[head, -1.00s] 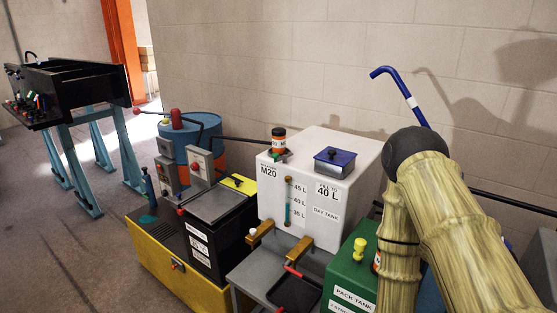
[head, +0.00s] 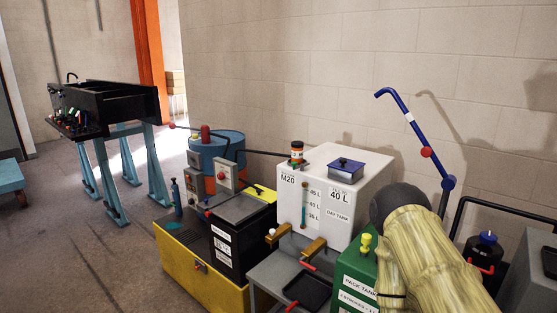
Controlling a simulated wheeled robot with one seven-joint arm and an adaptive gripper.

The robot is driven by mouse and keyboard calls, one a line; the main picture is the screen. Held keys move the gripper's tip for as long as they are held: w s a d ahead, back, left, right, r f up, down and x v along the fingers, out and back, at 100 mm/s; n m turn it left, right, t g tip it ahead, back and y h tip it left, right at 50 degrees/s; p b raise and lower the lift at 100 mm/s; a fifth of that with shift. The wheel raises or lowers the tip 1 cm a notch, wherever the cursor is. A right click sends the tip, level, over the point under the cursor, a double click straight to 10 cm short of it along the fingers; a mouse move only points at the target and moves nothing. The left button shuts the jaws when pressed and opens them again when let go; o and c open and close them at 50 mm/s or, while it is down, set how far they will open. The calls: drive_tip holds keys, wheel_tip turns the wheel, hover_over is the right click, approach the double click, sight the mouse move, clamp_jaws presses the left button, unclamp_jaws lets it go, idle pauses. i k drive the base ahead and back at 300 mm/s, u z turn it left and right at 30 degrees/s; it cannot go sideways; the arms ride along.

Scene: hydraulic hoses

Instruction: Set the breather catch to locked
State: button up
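The white day tank (head: 322,228) stands right of the middle in the head view, with a sight gauge on its front. A blue-lidded square hatch (head: 346,165) is on the tank's top right. My arm, bamboo-patterned with a dark rounded joint, rises at the lower right. My gripper is not in view.
A green pack tank (head: 352,262) with a yellow knob stands right of the day tank, partly behind my arm. A black unit (head: 231,256) and yellow cabinet (head: 190,262) stand left. A blue bent rod (head: 405,112) rises behind. The floor at left is open.

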sight(302, 166)
drive_tip(key=u, duration=0.75)
drive_tip(key=i, duration=1.2)
drive_tip(key=z, duration=0.05)
